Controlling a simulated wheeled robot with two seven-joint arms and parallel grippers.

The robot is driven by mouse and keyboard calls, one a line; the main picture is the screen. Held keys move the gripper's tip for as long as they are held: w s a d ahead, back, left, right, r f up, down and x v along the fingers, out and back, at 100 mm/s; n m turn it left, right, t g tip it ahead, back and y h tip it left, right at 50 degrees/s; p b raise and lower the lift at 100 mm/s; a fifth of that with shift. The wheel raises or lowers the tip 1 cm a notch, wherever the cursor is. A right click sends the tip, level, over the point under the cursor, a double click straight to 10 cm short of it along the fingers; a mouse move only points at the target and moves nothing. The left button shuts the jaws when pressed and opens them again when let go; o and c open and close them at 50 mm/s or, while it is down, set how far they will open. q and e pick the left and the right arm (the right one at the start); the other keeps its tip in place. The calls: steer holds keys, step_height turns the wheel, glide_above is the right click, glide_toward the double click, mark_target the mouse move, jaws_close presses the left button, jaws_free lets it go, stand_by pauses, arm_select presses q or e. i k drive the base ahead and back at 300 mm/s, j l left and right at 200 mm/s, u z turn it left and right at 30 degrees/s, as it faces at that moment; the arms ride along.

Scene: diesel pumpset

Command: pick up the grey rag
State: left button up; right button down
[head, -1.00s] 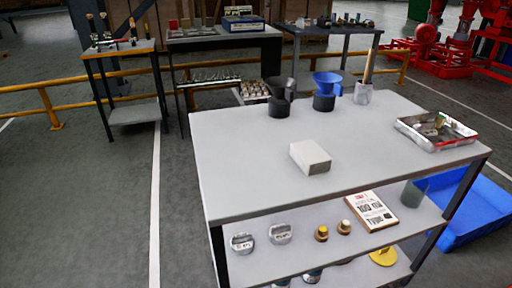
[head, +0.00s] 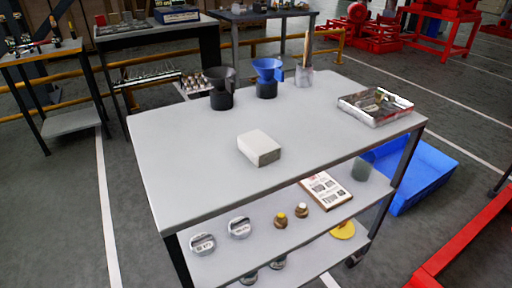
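I cannot make out a grey rag for certain in the head view. A pale, off-white block (head: 259,148) lies on the grey top of the cart (head: 185,170), near its front middle. A mottled grey holder (head: 303,77) with an upright wooden handle stands at the back of the cart top; I cannot tell whether it is cloth or a can. Neither of my grippers is in view.
A black funnel jug (head: 221,90) and a blue funnel jug (head: 267,78) stand at the cart's back. A metal tray (head: 375,107) with small parts sits at the right. A blue bin (head: 425,170) lies on the floor beyond. The cart top's left part is clear.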

mark_target(260, 149)
steer(key=i+l+u, duration=0.1)
steer(key=l+u, duration=0.25)
steer(key=l, duration=0.45)
steer(key=l+u, duration=0.35)
steer(key=l, duration=0.45)
steer(key=k+l+u, duration=0.15)
steer(key=l+u, duration=0.2)
steer(key=l, duration=0.45)
